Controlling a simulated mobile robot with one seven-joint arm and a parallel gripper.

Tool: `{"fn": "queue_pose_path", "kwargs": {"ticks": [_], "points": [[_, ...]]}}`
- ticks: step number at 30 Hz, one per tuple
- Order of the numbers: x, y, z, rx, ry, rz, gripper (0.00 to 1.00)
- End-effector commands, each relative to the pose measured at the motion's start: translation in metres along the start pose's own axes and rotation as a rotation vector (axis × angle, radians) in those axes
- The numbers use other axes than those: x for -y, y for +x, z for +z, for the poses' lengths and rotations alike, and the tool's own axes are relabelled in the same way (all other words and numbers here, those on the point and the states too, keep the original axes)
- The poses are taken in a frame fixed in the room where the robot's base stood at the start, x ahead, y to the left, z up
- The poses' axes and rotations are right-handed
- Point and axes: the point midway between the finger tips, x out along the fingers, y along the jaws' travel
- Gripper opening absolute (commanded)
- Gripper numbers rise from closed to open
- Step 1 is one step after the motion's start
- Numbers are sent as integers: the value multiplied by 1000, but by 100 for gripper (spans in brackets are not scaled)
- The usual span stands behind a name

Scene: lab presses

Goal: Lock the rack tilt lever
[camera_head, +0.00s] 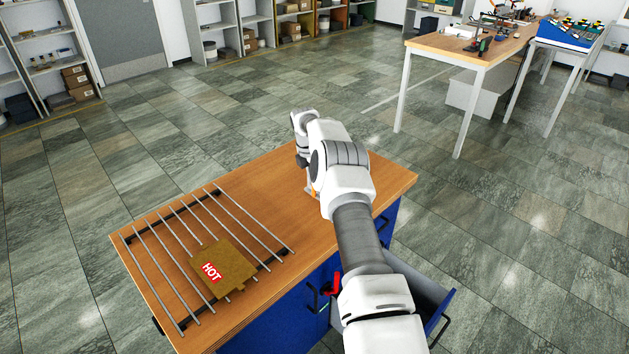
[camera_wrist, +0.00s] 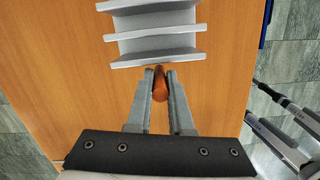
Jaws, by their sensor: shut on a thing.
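My gripper (camera_wrist: 159,76) is shut on the orange lever (camera_wrist: 160,92), whose rounded handle lies between the two grey fingers in the wrist view. The lever's far end meets or lies close to the front of a pale grey rack (camera_wrist: 157,43). The rack has several parallel plates and stands on the wooden bench top. In the head view my arm covers most of the rack and the gripper. Only a small orange bit shows there beside the arm, and I cannot tell the lever's tilt from it.
A metal rod grid (camera_head: 141,261) lies on the left of the bench (camera_head: 278,166), with a brown plate marked HOT (camera_head: 226,266) on it. An open drawer (camera_head: 436,299) juts from the blue front beneath my arm. Tiled floor around the bench is clear.

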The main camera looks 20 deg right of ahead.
Motion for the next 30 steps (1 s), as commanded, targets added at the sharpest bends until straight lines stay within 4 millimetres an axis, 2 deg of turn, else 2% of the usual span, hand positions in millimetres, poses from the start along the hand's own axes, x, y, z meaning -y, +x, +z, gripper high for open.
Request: {"fn": "queue_pose_path", "kwargs": {"ticks": [16, 17, 21, 30], "points": [[0, 0, 1, -15, 1, -2, 0], [0, 0, 1, -15, 1, -2, 25], [0, 0, 1, -15, 1, -3, 50], [0, -1, 0, -15, 0, -3, 50]]}}
